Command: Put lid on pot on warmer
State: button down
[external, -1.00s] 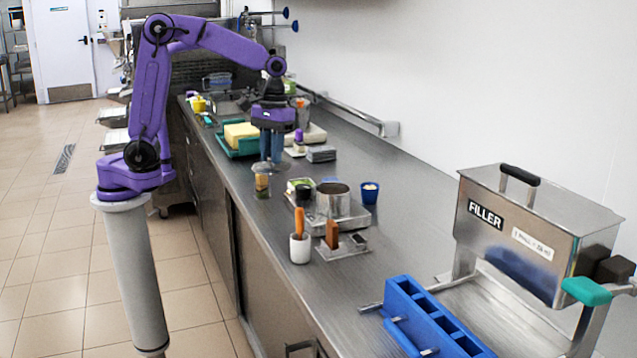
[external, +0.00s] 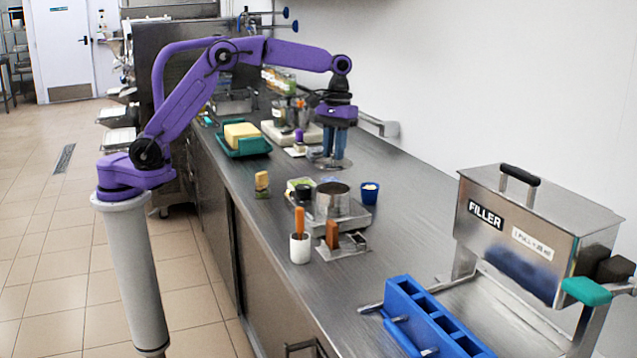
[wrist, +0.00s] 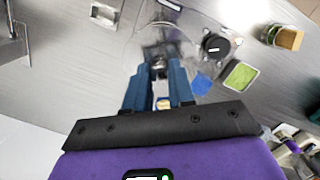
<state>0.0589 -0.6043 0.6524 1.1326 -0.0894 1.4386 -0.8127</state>
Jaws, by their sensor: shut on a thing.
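My gripper (external: 331,158) points down above the counter and is shut on the lid (external: 322,164), a thin round disc with a knob. In the wrist view the fingers (wrist: 160,75) close on the knob, and the lid looks see-through, spread out beyond the fingertips. The pot (external: 332,203) is an open steel cylinder standing on the flat warmer (external: 357,218), nearer the camera than the lid. The lid is apart from the pot. How high the lid is above the counter is hard to tell.
A blue cup (external: 370,193) stands right of the pot. A green tray (external: 252,147) with a yellow block is left of my gripper. A white cup (external: 300,248) with an orange handle is in front of the warmer. The filler (external: 530,235) is at right. Counter near the wall is clear.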

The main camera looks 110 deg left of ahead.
aim_at(334, 162)
jog(key=shift+f, duration=2.75)
jog(key=shift+f, duration=0.4)
jog(key=shift+c, duration=2)
grip_release()
jog(key=shift+r, duration=0.1)
jog(key=shift+r, duration=3.45)
jog(key=shift+s, duration=0.1)
